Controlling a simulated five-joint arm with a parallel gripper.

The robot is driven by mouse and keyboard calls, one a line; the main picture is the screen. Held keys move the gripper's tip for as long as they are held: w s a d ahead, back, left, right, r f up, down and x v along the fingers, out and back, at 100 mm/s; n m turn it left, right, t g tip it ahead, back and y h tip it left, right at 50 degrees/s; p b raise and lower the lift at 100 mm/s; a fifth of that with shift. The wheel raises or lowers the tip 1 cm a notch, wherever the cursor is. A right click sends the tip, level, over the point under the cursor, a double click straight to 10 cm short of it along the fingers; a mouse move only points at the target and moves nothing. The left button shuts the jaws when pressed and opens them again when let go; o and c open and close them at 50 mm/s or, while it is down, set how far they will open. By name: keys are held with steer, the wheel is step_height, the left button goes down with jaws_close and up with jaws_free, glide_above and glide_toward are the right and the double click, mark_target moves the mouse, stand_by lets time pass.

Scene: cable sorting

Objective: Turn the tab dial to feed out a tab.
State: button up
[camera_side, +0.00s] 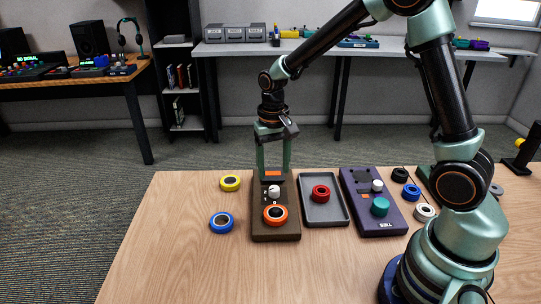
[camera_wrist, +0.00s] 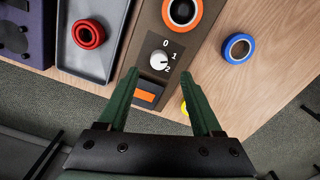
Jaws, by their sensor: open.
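A brown dispenser (camera_side: 284,236) stands on the table with a white dial (camera_side: 274,191) on its top. In the wrist view the dial (camera_wrist: 160,60) is marked 0, 1 and 2 around it, and its pointer appears to be near 2. An orange strip (camera_wrist: 147,96) lies at the dispenser's end, and an orange ring (camera_side: 275,214) sits at its other end. My gripper (camera_wrist: 161,75) is open, its green fingers pointing down towards the dial, one to each side of it in the wrist view. I cannot tell whether they touch anything.
A grey tray (camera_side: 325,218) with a red roll (camera_side: 320,193) lies just right of the dispenser. Beyond it is a purple device (camera_side: 372,222) with a teal knob (camera_side: 380,206) and a white knob. Yellow (camera_side: 230,183) and blue (camera_side: 221,222) rolls lie left.

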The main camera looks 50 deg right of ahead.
mark_target(273, 189)
step_height(273, 189, up, 6)
steer(key=shift+f, duration=0.1)
stand_by(0.4)
steer(key=s+r+n+t, duration=0.5)
steer(key=s+r, duration=0.4)
steer(key=s, duration=0.3)
steer(key=shift+s+a+r+t, duration=0.15)
steer(key=shift+a+r+t, duration=0.05)
steer(key=shift+a+t, duration=0.25)
